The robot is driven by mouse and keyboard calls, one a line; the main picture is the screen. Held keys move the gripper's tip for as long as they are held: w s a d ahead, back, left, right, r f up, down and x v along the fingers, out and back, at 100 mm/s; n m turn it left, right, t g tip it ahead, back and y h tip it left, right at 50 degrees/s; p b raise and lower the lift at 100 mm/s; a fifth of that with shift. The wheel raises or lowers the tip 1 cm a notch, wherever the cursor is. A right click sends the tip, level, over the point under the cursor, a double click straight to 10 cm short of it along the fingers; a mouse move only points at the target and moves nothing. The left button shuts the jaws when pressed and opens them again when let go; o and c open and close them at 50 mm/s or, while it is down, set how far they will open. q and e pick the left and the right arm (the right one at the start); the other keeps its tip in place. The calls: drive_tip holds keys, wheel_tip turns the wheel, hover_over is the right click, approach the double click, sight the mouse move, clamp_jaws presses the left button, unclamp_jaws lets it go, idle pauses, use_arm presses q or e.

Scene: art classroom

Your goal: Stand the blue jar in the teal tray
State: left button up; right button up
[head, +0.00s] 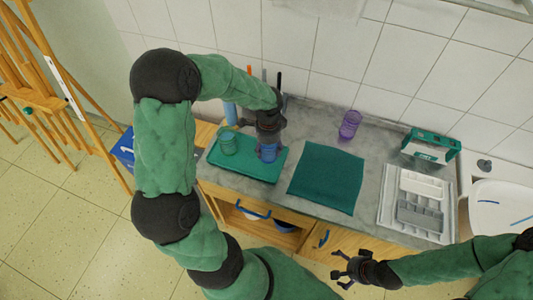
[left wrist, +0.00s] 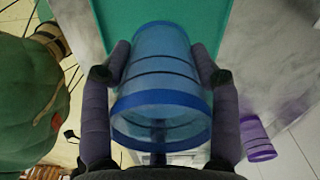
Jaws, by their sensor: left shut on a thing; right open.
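The blue jar (head: 268,153) is a clear blue cup with dark bands; it also fills the middle of the left wrist view (left wrist: 160,80). My left gripper (head: 268,140) is shut on the jar from above, with one finger on each side of it in the left wrist view (left wrist: 162,72). The jar is over the right part of the teal tray (head: 250,173); I cannot tell whether its base touches the tray. My right gripper (head: 350,270) is open and empty, in front of the counter.
A purple jar (head: 350,124) stands at the back of the counter. A dark teal cloth (head: 326,176) lies right of the tray. A grey-white organizer (head: 418,204), a green-white box (head: 432,146) and a sink (head: 503,205) are further right. Tall thin items stand behind the tray.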

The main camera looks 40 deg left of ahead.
sight(267, 153)
use_arm(q)
drive_tip(key=shift+a+f, duration=0.25)
drive_tip(key=shift+f, duration=0.05)
drive_tip(key=f+b, duration=0.1)
drive_tip(key=f, duration=0.2)
drive_tip(key=shift+a+f, duration=0.2)
drive_tip(key=shift+r, duration=0.1)
drive_tip(key=o, duration=0.9)
drive_tip(key=shift+f+b, duration=0.2)
drive_tip(key=shift+b, duration=0.1)
drive_tip(key=o, duration=0.5)
drive_tip(key=shift+c, duration=0.2)
